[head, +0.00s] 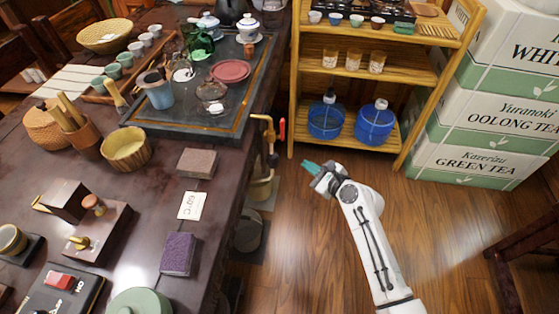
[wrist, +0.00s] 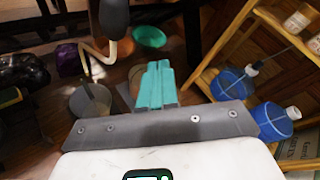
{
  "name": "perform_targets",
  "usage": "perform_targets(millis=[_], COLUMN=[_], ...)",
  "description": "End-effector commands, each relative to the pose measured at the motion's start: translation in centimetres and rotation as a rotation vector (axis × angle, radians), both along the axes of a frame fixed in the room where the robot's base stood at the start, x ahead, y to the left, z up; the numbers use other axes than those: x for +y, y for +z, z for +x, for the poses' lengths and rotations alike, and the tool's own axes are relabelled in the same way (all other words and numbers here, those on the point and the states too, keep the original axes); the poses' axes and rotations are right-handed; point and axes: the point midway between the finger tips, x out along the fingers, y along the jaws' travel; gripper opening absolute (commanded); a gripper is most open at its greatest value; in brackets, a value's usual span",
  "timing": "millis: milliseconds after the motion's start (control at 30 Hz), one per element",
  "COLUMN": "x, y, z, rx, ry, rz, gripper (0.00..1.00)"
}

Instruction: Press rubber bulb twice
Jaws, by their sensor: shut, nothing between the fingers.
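My gripper (head: 311,166) is shut and empty, its teal fingers together, over the floor between the table and the shelf. In the wrist view its teal fingers (wrist: 157,70) point away from the camera. A dark grey rounded piece (wrist: 114,16) with a cream hose below it hangs at the top of the wrist view, left of the fingers and apart from them. It may be the rubber bulb; I cannot tell for sure. The hose (wrist: 88,60) runs down toward a grey bucket (wrist: 90,103). I cannot pick out the bulb in the head view.
A brass tap (head: 268,130) with a red lever (head: 282,129) is at the table's right edge. Tea boxes (head: 475,158) stand at right. Open floor (head: 450,240) lies right of my arm.

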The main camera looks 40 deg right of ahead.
Motion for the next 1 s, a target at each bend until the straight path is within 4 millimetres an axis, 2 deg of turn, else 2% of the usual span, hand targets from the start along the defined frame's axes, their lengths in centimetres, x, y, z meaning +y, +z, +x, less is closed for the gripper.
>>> perform_targets(millis=[733,1000], x=[-0.1,-1.7], y=[-0.1,-0.7], z=[-0.1,-1.9], rx=[0.000,-0.005], ry=[-0.001,-0.003], rz=[0.000,0.000], gripper=[0.00,0.00])
